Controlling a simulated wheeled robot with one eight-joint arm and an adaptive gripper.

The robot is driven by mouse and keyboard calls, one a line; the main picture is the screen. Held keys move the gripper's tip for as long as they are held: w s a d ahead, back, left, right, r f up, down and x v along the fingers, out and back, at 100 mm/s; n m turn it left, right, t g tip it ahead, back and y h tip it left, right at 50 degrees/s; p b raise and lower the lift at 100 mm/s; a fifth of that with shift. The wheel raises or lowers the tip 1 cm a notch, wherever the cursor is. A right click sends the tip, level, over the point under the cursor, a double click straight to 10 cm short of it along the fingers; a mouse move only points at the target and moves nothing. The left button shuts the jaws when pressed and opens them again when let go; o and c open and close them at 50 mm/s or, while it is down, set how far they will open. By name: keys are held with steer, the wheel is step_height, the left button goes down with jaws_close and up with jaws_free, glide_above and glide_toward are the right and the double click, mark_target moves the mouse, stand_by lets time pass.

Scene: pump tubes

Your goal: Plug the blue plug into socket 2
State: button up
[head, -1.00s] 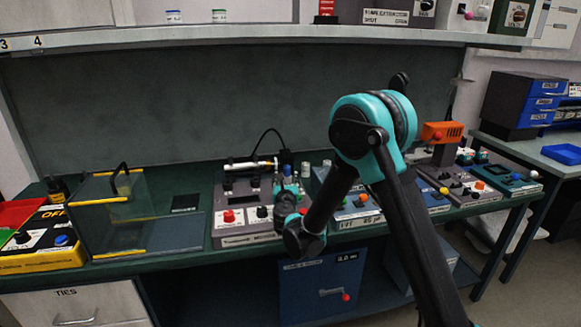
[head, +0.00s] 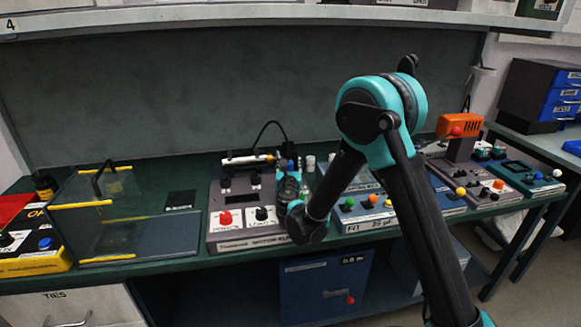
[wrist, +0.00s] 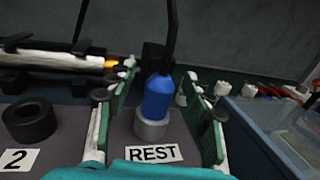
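The blue plug (wrist: 157,98) stands upright in the grey ring holder (wrist: 151,126) labelled REST in the wrist view, its dark cable rising from the top. My gripper (wrist: 160,100) is open, with one green-padded finger on each side of the plug and visible gaps between. Socket 2 (wrist: 29,121) is a dark round ring to the left, with the label 2 (wrist: 17,160) in front; it looks empty. In the head view my gripper (head: 289,185) is over the grey panel, and a small part of the blue plug (head: 290,164) shows behind it.
A white-and-dark cylinder with an orange tip (wrist: 60,61) lies behind socket 2; it also shows in the head view (head: 247,160). A blue panel (head: 366,208) is to the right, a clear yellow-edged box (head: 125,225) to the left.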

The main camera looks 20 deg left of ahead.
jaws_close()
steer(key=shift+r, duration=0.1)
